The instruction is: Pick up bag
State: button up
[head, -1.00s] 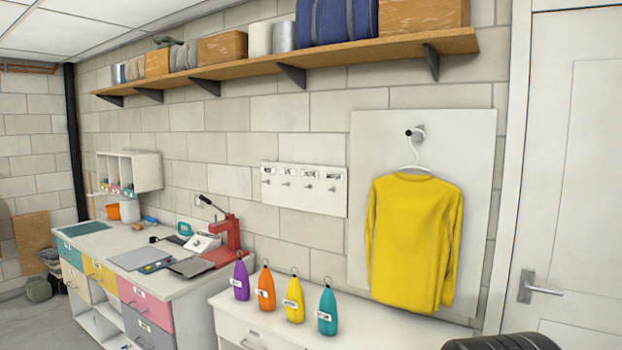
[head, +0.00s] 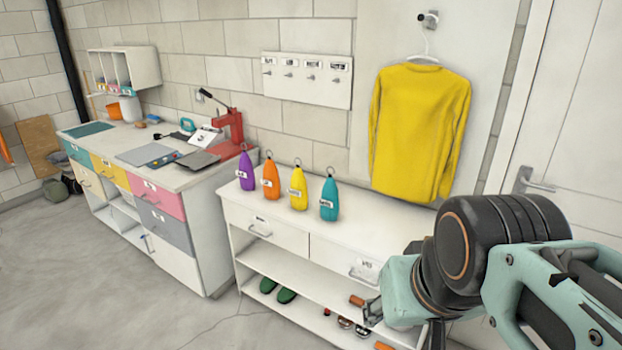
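Four small upright bags, each with a ring on top and a white label, stand in a row on the white cabinet top in the head view. They are a purple bag (head: 246,173), an orange bag (head: 270,182), a yellow bag (head: 298,190) and a teal bag (head: 329,200). Which of them the task means cannot be told. My arm reaches in from the right, in front of the cabinet's right end and apart from the bags.
The white cabinet (head: 290,221) has two drawers and open shelves holding green shoes (head: 277,291) and other small items. A workbench with a red press (head: 231,130) is at left. A yellow shirt (head: 418,130) hangs above the cabinet. The floor (head: 110,290) at left is clear.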

aim_at(328, 202)
jog(key=i+u, duration=0.1)
jog(key=u, duration=0.45)
jog(key=i+l+u, duration=0.5)
jog(key=i+l, duration=0.1)
jog(key=l, duration=0.05)
